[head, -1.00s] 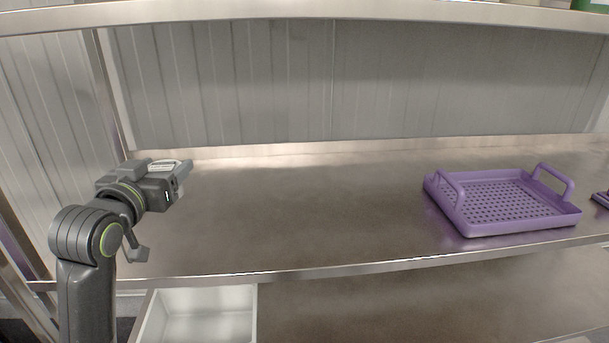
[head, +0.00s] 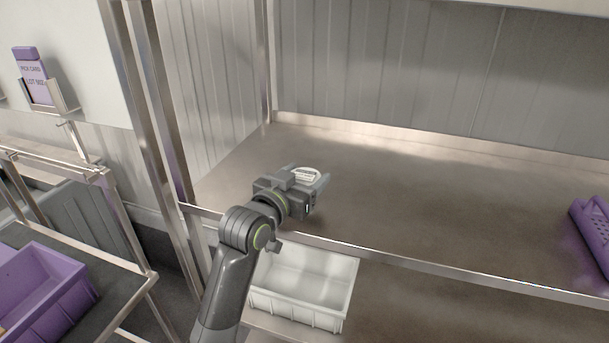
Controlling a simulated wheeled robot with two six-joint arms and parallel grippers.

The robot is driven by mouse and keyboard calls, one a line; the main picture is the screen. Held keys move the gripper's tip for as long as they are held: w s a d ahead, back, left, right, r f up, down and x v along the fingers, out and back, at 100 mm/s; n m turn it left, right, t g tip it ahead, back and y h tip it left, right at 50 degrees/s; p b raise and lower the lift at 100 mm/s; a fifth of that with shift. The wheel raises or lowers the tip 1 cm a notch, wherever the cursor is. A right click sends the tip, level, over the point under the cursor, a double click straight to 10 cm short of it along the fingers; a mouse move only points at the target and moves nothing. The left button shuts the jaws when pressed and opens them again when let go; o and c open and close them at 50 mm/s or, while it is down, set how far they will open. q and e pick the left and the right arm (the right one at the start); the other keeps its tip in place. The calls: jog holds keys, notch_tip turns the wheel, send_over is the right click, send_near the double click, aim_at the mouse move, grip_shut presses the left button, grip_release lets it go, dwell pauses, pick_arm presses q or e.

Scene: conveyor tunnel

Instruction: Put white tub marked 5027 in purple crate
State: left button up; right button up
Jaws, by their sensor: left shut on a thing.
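My left gripper (head: 307,177) is shut on a small white tub (head: 305,172) with a pale label, held above the left part of the steel shelf. The label's print is too small to read, and the gripper hides much of the tub. A purple crate (head: 66,304) stands at the lower left on a dark surface, cut off by the picture's edge. My left gripper is well to the right of it. My right gripper is not in view.
A purple tray (head: 593,235) lies on the steel shelf (head: 420,215) at the right edge. A white bin (head: 300,300) sits below. Metal posts (head: 160,110) stand between shelf and crate. A pick card (head: 33,80) is on the left wall. The shelf's middle is bare.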

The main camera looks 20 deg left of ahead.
pick_arm(q)
jog(key=o, duration=1.4)
jog(key=shift+r, duration=0.1)
jog(key=shift+s, duration=0.35)
jog(key=b+v, duration=0.1)
jog(key=v, duration=1)
jog(key=shift+s+b, duration=0.15)
jog(key=shift+b, duration=0.2)
jog(key=shift+a, duration=0.1)
